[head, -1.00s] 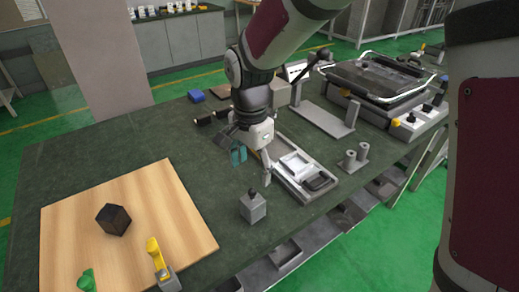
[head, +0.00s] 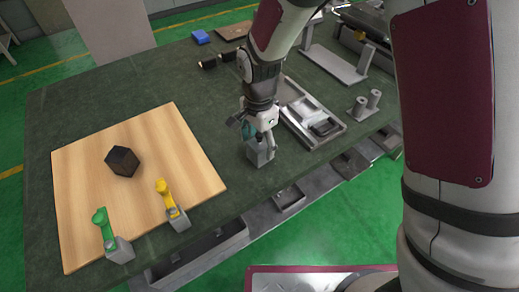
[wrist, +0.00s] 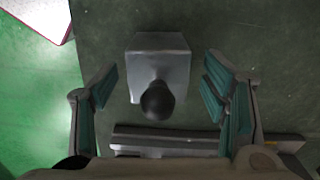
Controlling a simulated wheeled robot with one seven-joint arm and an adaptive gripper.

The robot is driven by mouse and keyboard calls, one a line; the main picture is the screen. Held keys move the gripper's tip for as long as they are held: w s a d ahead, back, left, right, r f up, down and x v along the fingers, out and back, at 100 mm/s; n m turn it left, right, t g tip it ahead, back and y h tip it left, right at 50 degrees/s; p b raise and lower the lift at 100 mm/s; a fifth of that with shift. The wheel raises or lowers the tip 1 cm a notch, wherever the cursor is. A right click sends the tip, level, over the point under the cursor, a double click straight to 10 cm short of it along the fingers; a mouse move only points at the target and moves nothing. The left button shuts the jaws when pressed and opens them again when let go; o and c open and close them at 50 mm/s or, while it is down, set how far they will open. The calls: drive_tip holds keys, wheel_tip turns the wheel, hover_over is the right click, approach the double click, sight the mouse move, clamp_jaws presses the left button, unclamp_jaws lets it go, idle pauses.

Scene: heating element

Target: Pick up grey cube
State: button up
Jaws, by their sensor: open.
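The grey cube (head: 258,154) stands on the dark green table below my gripper (head: 258,136). In the wrist view the grey cube (wrist: 160,62) has a dark round knob (wrist: 157,99) on it and sits between the two fingers. My gripper (wrist: 158,92) is open, with a teal-padded finger on each side and a visible gap to the cube on both sides. In the head view my gripper hides the upper part of the cube.
The table's front edge is near the grey cube.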

drive_tip(key=shift+f, duration=1.55)
drive_tip(key=shift+c, duration=0.4)
clamp_jaws()
drive_tip(key=shift+r, duration=0.1)
